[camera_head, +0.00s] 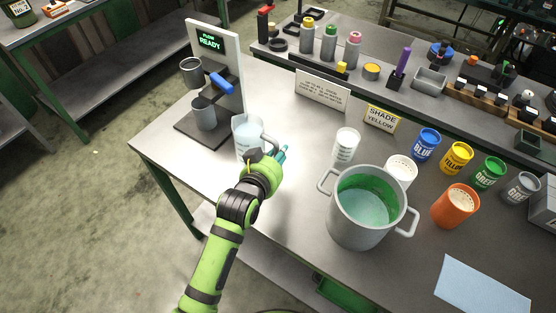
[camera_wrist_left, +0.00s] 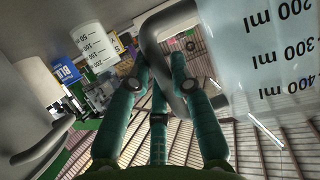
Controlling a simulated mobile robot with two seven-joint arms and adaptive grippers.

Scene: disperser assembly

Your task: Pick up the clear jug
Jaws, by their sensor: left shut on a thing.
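The clear jug (camera_head: 246,137) stands near the left part of the metal table, just in front of the dispenser stand, with its handle (camera_head: 271,141) on the right. In the left wrist view the jug (camera_wrist_left: 265,60) fills the right side, with volume marks in ml. My left gripper (camera_head: 280,153) is at the handle, its teal fingers closed around it. In the left wrist view the fingers (camera_wrist_left: 162,68) sit on either side of the grey handle. I cannot tell whether the jug's base touches the table. My right gripper is not in view.
The dispenser stand (camera_head: 229,62) with a "READY" screen is close behind the jug. A large pot (camera_head: 345,222) with green liquid, a white marked beaker (camera_head: 345,147) and an orange cup (camera_head: 455,208) stand to the right. Paint cans, including a blue one (camera_head: 426,146), stand farther right.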

